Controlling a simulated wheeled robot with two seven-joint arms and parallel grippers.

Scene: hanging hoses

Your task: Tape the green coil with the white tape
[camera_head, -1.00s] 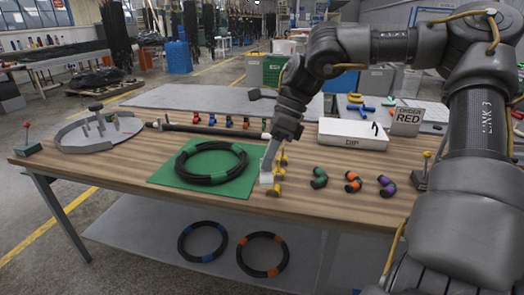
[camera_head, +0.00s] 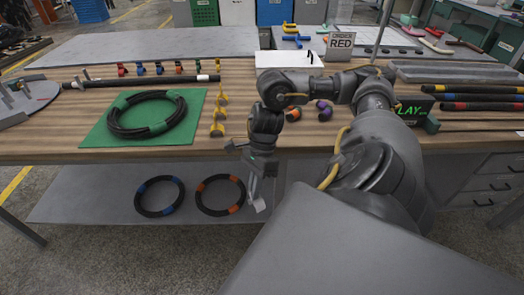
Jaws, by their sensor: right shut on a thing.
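The green coil (camera_head: 113,128) is a black hose ring with green bands. It lies flat on a green mat (camera_head: 95,141) at the left of the wooden table. My right gripper (camera_head: 254,187) points down in front of the table's front edge, right of the coil and apart from it. It is shut on a small white piece (camera_head: 258,205), which looks like the white tape; its fingers hide part of it. My left gripper is not in view.
Yellow holders (camera_head: 218,113) stand right of the mat. A black rod (camera_head: 140,81) and several coloured clips lie behind it. Blue-banded (camera_head: 160,211) and orange-banded (camera_head: 221,211) coils lie on the lower shelf. A sign reading RED (camera_head: 341,45) stands at the back.

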